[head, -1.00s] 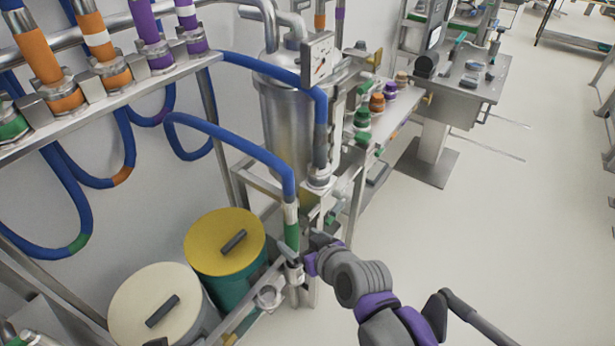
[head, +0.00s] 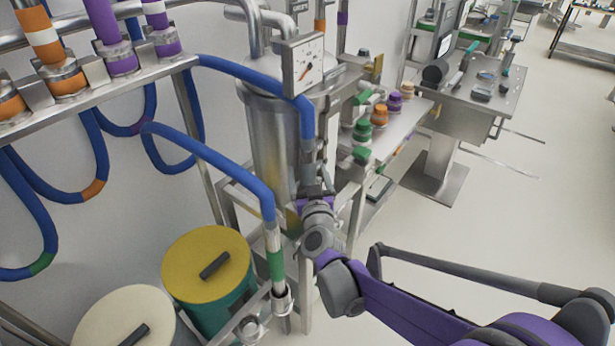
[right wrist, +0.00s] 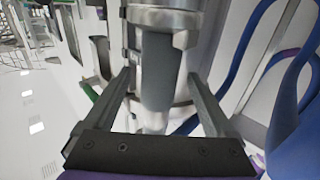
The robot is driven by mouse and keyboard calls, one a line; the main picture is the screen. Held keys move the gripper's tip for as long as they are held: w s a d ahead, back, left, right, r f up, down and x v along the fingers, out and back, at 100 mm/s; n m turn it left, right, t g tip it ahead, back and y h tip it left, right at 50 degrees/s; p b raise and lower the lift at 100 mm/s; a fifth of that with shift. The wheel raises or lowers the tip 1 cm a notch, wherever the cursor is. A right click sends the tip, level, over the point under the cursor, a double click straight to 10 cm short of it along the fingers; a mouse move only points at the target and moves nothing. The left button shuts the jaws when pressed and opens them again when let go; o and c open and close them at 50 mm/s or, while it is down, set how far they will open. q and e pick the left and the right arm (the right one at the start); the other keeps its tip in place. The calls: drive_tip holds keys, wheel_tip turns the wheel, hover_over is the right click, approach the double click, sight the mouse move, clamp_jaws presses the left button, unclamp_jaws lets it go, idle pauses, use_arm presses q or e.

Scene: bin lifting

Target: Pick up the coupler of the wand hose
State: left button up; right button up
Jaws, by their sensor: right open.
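A blue hose (head: 307,118) hangs in front of the steel vessel (head: 272,150) and ends in a grey metal coupler (head: 310,160), pointing down. My right gripper (head: 314,193) is at the lower part of this coupler. In the right wrist view my gripper (right wrist: 158,82) is open, its fingers on either side of a grey cylinder (right wrist: 157,65) with metal collars; contact cannot be told. A second blue hose (head: 215,165) ends lower down in a white and green banded end (head: 276,262), set in a metal fitting. No label shows which is the wand hose. My left gripper is not in view.
A yellow-lidded drum (head: 206,265) and a cream-lidded drum (head: 125,320) stand at lower left. A shelf with colored caps (head: 379,114) is to the right.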

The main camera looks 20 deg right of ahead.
drive_tip(key=w, duration=0.3)
drive_tip(key=w+p, duration=0.1)
drive_tip(key=shift+w+d+f, duration=0.1)
drive_tip(key=shift+w+d, duration=0.25)
drive_tip(key=shift+w, duration=0.05)
drive_tip(key=shift+s, duration=0.1)
clamp_jaws()
